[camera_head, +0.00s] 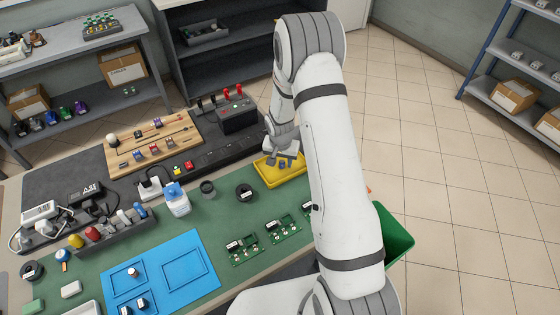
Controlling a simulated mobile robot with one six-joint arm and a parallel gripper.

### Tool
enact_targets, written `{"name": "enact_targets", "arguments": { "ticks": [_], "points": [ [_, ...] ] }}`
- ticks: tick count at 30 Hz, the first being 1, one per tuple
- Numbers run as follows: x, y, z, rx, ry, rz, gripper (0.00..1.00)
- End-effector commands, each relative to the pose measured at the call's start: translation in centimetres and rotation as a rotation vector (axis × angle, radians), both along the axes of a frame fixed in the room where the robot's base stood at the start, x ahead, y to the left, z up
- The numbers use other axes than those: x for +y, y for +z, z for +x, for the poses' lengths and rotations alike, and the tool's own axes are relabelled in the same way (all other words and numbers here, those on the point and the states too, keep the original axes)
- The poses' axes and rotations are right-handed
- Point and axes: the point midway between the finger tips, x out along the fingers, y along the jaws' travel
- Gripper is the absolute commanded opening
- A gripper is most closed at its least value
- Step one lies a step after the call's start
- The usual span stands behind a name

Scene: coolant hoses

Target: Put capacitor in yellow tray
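The yellow tray (265,176) lies on the green work mat, left of my arm's forearm. My gripper (284,162) points down over the tray, near its back edge. Small dark-blue shapes show at the fingertips; I cannot tell whether they are finger parts or a capacitor held or lying there. The finger gap is too small to read. Small dark parts with light tops, possibly capacitors, are on the blue mat (193,281): one part (135,273) near its middle, another (142,303) at its front. Part of the tray's right side is close to my arm.
Several green circuit boards (243,250) lie in front of the tray. A black tape roll (244,193), a dark round cup (207,188) and a white-blue bottle (177,199) stand left of it. A wooden board (128,160) lies behind; a green bin (396,232) stands right.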

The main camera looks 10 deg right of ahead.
Motion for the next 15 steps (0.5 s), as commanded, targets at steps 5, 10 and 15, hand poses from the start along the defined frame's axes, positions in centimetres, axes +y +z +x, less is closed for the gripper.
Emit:
{"name": "enact_targets", "arguments": {
  "ticks": [5,10,15],
  "points": [
    [0.0,0.4,0.0,0.000,-0.001,0.000,0.39],
    [0.1,2.2,-0.1,-0.004,0.000,-0.001,0.39],
    [0.3,5.5,-0.6,-0.005,-0.001,0.000,0.39]
  ]
}}
